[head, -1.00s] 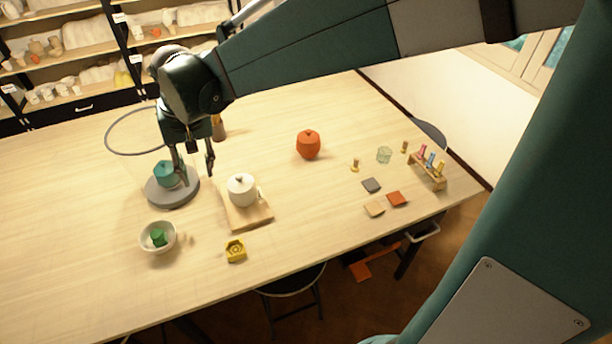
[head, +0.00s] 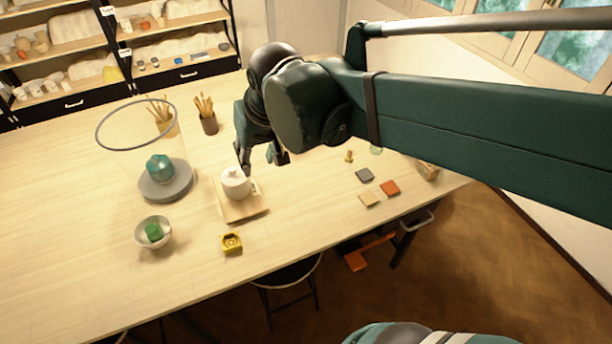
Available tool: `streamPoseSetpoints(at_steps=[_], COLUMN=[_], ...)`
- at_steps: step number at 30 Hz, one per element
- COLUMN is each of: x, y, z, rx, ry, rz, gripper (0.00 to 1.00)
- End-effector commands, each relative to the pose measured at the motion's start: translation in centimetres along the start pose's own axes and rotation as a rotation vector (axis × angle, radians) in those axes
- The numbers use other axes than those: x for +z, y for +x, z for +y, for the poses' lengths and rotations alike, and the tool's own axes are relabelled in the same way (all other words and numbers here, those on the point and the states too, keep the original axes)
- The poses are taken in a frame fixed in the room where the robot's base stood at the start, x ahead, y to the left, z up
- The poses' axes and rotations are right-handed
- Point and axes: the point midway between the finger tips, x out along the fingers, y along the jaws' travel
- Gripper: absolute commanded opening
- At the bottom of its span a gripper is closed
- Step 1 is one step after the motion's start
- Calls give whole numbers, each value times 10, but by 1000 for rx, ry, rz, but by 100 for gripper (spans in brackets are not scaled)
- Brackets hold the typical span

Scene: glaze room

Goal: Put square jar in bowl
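A small green block-shaped piece (head: 153,231) sits inside the white bowl (head: 140,242) at the lower left; it may be the square jar, but its shape is too small to be sure. A teal lidded jar (head: 159,168) stands on a grey round disc (head: 180,187), inside a clear cylinder with a dark rim. A white lidded jar (head: 236,184) stands on a wooden board (head: 250,210). My gripper (head: 263,166) has its fingers spread and nothing visible between them. It shows just behind and above the white jar; I cannot tell its exact height.
A yellow dish (head: 231,243) lies near the front edge. Tool pots (head: 208,124) stand behind the board. Several flat tiles (head: 389,188) lie to the right. My arm covers the back right of the table.

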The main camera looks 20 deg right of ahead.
Motion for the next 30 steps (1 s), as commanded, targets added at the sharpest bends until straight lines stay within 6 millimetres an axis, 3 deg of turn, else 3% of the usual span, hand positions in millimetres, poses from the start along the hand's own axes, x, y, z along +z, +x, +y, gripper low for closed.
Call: streamPoseSetpoints(at_steps=[18,30], x=[74,94], y=[-24,-25], z=[70,86], rx=[58,80], ry=[-22,-32], rz=[173,220], gripper=[31,31])
